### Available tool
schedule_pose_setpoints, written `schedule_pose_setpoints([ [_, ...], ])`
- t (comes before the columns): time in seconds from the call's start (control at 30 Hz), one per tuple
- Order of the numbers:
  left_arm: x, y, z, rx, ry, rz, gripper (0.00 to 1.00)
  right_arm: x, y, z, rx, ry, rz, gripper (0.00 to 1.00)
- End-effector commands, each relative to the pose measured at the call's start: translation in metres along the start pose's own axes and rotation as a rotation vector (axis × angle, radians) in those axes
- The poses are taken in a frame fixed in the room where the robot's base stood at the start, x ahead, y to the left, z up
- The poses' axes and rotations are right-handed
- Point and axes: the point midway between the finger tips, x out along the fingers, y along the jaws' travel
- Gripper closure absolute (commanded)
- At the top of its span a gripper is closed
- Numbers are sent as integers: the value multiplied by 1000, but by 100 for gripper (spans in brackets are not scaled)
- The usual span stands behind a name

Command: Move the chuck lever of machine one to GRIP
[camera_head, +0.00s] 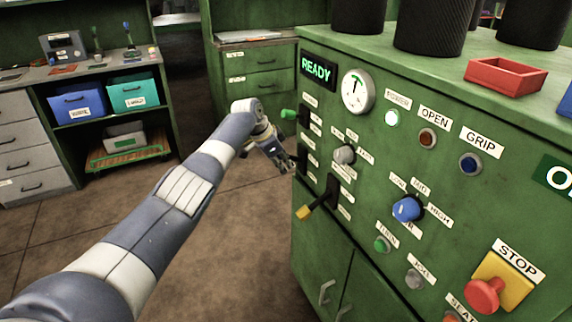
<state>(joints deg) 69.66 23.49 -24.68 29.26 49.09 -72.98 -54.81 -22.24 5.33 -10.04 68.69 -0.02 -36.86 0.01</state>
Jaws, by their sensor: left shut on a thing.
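My left gripper (285,163) is at the left edge of the green machine's front panel (320,255), beside the column of lever slots. It is shut on a lever there, whose handle is mostly hidden by the fingers. A green-knobbed lever (289,114) sticks out just above the gripper. A yellow-tipped lever (304,212) on a black arm points down and left below it. The small labels by the levers are too small to read, so I cannot tell which is the chuck lever. A blue button (470,164) sits under a GRIP label, and a brown-red one (427,139) under OPEN. My right gripper is not in view.
The display (317,69) reads READY, with a gauge (357,91) beside it. A blue knob (407,208) and a red STOP button (487,295) project from the panel. A red tray (505,76) sits on top. The floor (240,240) left of the machine is clear.

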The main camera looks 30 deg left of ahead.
Motion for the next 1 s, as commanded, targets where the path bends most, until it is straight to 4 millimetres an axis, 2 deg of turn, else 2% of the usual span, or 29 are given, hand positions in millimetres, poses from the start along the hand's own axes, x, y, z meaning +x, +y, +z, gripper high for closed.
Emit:
schedule_pose_setpoints([
  [0.03,-6,-3,-11,5,19,-12,100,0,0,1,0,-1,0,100],
  [0.37,-7,-3,-12,7,21,-13,100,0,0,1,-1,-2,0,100],
  [0.4,-7,-3,-12,7,22,-13,86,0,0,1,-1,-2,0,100],
  [0.5,-7,-3,-13,6,22,-11,65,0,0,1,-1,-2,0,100],
  [0.83,-4,-2,-7,4,11,-7,65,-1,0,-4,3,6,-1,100],
  [1.0,-10,-2,-6,4,9,-6,65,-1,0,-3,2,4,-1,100],
])
